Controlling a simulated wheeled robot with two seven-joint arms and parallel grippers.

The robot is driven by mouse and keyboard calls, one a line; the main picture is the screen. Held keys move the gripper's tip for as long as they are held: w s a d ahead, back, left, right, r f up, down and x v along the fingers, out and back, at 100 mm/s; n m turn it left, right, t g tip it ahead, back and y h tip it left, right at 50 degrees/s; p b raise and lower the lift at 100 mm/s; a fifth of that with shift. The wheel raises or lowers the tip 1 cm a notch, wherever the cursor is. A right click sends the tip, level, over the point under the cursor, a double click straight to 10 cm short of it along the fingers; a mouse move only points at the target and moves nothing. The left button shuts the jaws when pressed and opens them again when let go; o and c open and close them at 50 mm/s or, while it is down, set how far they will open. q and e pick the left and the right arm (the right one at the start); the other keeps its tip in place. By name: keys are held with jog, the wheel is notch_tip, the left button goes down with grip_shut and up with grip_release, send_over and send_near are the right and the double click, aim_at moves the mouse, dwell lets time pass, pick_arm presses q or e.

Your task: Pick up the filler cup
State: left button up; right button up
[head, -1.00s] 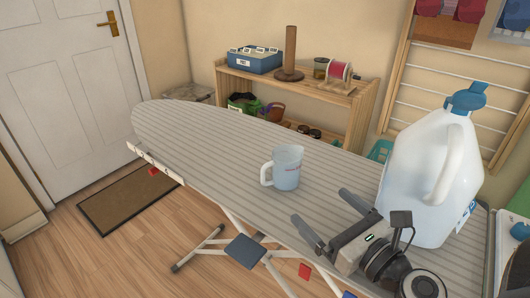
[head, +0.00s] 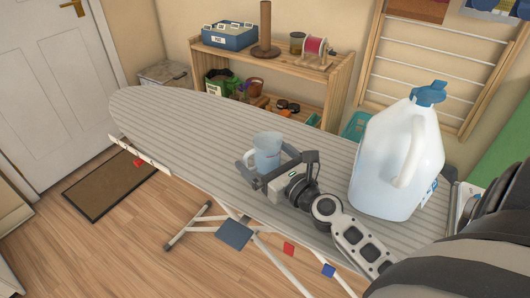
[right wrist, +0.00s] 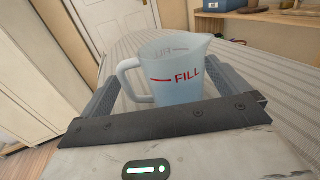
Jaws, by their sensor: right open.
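The filler cup (head: 266,150) is a translucent pale-blue cup standing upright on the striped ironing board (head: 190,125). In the right wrist view the cup (right wrist: 180,75) shows a red FILL mark, a spout at right and its handle at left. My right gripper (head: 264,168) is open at the near side of the cup. In the right wrist view the fingers of the right gripper (right wrist: 172,88) lie on either side of the cup, one by the handle side. I cannot tell whether they touch it. My left gripper is not in view.
A large white jug (head: 397,160) with a blue cap stands on the board, right of my right gripper. A wooden shelf (head: 340,80) with a blue box (head: 229,38) and a spool stands behind. The board's left part is clear.

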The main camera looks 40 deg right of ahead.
aim_at(257, 150)
jog(key=w, duration=0.3)
jog(key=shift+w, duration=0.3)
jog(key=shift+c, duration=0.3)
jog(key=c, duration=0.8)
